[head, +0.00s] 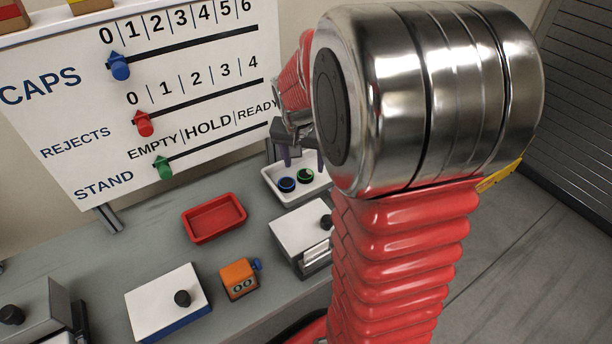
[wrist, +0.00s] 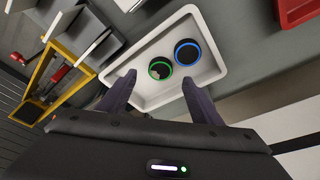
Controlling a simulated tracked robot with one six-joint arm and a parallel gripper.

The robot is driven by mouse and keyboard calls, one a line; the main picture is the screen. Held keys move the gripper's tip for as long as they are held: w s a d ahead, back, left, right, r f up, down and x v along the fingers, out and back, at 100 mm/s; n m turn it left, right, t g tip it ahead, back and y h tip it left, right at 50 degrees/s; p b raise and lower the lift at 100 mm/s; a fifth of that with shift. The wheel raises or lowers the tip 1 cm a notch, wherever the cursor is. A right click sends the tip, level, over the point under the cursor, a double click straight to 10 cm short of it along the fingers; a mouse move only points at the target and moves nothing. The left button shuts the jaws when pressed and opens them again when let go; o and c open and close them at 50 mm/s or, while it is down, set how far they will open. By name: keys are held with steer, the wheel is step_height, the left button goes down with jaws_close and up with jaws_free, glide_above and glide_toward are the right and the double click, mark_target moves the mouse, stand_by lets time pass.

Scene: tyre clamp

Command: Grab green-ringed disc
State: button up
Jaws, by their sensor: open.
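The green-ringed disc (wrist: 160,69) lies in a white tray (wrist: 140,48), beside a blue-ringed disc (wrist: 187,53). Both are dark with coloured rims and appear close together but apart. In the head view the green-ringed disc (head: 305,175) is to the right of the blue-ringed disc (head: 286,184) in the white tray (head: 285,198). My gripper (wrist: 158,83) is open in the wrist view, its fingers spread to either side below the discs, with nothing between them touching. In the head view my gripper (head: 303,165) shows above the tray, partly hidden by my arm.
A red tray (head: 214,219) sits left of the white tray on the grey bench. A white-topped box with a black knob (head: 300,228), an orange block (head: 239,279) and another white-topped box (head: 160,300) stand nearer. A marked board (head: 150,100) rises behind.

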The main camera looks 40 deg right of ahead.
mark_target(305, 174)
steer(key=shift+x, duration=2.6)
steer(key=shift+a, duration=0.1)
steer(key=shift+c, duration=0.7)
steer(key=c, duration=1)
steer(key=shift+r, duration=0.1)
step_height(305, 174, up, 10)
